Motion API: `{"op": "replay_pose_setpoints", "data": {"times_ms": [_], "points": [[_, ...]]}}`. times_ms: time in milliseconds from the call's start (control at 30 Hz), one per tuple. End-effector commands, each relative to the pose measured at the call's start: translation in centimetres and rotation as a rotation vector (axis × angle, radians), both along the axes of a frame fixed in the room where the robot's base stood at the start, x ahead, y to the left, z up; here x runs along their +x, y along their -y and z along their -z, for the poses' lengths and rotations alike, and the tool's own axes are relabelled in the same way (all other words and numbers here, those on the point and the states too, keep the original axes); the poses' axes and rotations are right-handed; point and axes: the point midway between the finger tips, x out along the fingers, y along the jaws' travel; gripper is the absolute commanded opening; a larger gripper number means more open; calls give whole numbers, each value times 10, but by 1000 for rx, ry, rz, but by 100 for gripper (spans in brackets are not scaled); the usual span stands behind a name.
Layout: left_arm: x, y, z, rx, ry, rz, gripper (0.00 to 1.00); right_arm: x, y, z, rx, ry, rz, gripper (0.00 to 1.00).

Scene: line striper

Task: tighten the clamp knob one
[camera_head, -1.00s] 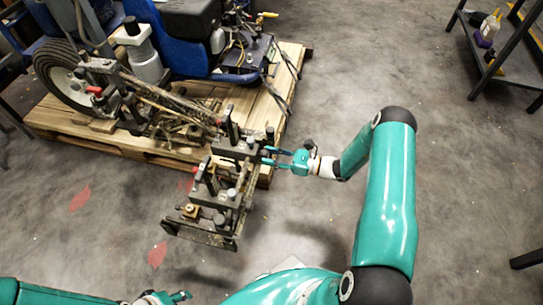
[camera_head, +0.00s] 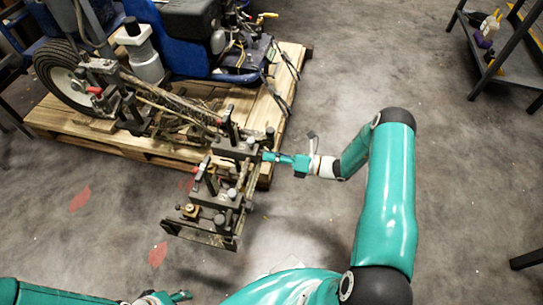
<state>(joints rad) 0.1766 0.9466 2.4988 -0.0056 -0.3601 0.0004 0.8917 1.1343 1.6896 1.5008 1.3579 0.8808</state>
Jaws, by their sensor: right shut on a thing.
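The line striper's clamp assembly (camera_head: 228,186) has dark metal blocks, rods and several dark knobs, and juts out past the pallet's front right corner. My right gripper (camera_head: 267,157) reaches in from the right. Its fingers are shut on a small part at the right end of the upper clamp block (camera_head: 232,150), apparently a clamp knob, which the fingertips mostly hide. The fingers show nearly edge-on. My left gripper (camera_head: 178,296) is low at the bottom edge, away from the machine, and its jaws are too small and cut off to read.
The striper's blue body (camera_head: 190,58) and black wheel (camera_head: 62,78) stand on a wooden pallet (camera_head: 290,75). A dark shelf rack (camera_head: 485,70) with bottles stands at the top right. The concrete floor between the rack and the pallet is clear.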

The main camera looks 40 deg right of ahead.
Motion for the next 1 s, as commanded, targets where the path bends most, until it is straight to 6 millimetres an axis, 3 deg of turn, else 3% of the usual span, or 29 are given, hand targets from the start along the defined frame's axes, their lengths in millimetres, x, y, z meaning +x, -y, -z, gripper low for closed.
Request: {"op": "replay_pose_setpoints", "data": {"times_ms": [1000], "points": [[0, 0, -1, 0, 0, 0, 40, 2, 6, 4, 730, -625, 14, 1]]}}
